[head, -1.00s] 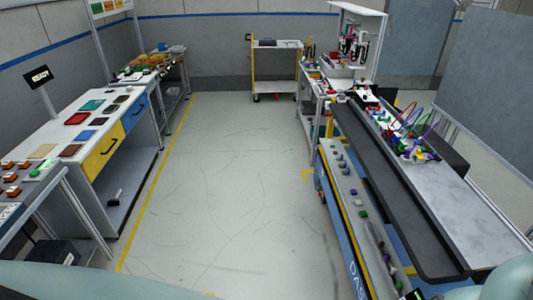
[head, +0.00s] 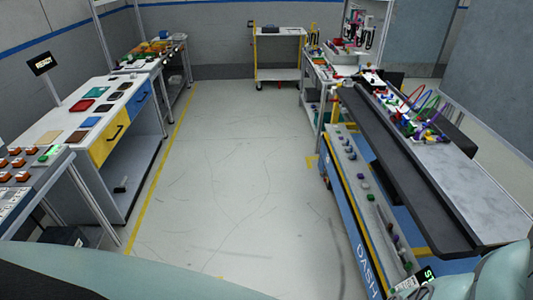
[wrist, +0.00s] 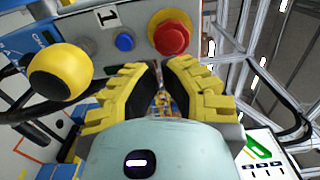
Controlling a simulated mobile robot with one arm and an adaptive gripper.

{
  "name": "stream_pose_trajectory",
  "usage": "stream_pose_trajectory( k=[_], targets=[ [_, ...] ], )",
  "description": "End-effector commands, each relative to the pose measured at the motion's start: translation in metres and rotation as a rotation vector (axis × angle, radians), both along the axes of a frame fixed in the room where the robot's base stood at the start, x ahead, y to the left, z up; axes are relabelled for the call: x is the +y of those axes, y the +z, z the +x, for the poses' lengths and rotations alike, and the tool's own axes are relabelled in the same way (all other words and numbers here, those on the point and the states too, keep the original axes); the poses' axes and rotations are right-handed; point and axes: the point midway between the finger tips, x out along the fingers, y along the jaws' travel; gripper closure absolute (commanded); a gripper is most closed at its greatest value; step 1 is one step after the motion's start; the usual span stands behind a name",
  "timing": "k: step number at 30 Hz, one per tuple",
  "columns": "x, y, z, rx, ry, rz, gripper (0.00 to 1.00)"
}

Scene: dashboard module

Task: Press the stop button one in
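My gripper (wrist: 160,68) has yellow ridged fingers with black pads. The fingertips are close together with a narrow gap and nothing held between them. They appear just below the button in the picture; whether they touch it I cannot tell. I cannot make out this button or my fingers in the head view.
A small blue button (wrist: 124,42) and a large yellow ball knob (wrist: 60,73) are left of the stop button. Metal frame bars stand at the right. In the head view, a long station (head: 435,175) lies right, workbenches (head: 85,115) left, and clear floor (head: 230,150) between.

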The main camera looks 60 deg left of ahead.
Motion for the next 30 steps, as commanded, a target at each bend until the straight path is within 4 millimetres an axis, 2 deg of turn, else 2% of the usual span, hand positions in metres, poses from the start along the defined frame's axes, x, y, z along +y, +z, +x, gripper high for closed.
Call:
stream_pose_trajectory(
  k=[3, 18, 24, 30],
  targets=[
    [0.005, -0.003, -0.016, -0.001, -0.012, -0.003, 1.0],
    [0.036, -0.002, -0.069, -0.006, -0.016, -0.004, 1.0],
    [0.044, 0.0, -0.081, -0.005, -0.014, -0.002, 1.0],
    [0.046, 0.002, -0.083, -0.004, -0.011, -0.001, 1.0]
  ],
)
